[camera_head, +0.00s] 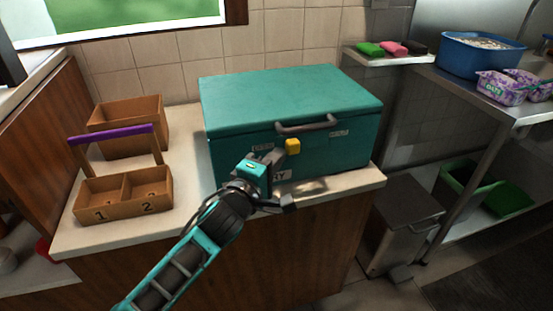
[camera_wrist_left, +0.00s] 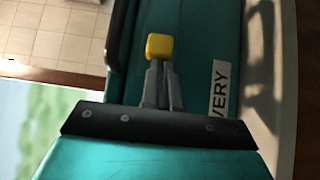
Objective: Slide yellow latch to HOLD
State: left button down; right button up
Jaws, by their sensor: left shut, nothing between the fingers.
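A teal box (camera_head: 290,100) with a closed lid and a grey handle (camera_head: 306,125) stands on the counter. The yellow latch (camera_head: 292,146) is on its front face, below the handle; it also shows in the left wrist view (camera_wrist_left: 159,46). My left gripper (camera_head: 284,152) is in front of the box. In the left wrist view its fingers (camera_wrist_left: 160,68) are together and empty, with the tips right at the latch; whether they touch it I cannot tell. Two pale labels flank the latch, too small to read. A lower label (camera_wrist_left: 219,88) ending in "VERY" is partly hidden by my gripper in the head view.
A wooden caddy (camera_head: 122,195) marked 1 and 2, with a purple handle, and a wooden box (camera_head: 128,125) stand left of the teal box. A blue tub (camera_head: 480,54) and oats packs (camera_head: 501,88) are on the metal shelf at right. A bin (camera_head: 402,225) stands below.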

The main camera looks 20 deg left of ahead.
aim_at(293, 147)
pick_arm(q)
jog(key=shift+w+d, duration=0.1)
jog(key=shift+d, duration=0.05)
jog(key=w+d, duration=0.2)
jog(key=d, duration=0.1)
jog(key=w+d, duration=0.1)
jog(key=shift+d+b, duration=0.3)
jog(key=shift+w+d, duration=0.25)
jog(key=shift+d, duration=0.1)
jog(key=shift+r, duration=0.1)
jog(key=shift+a, duration=0.1)
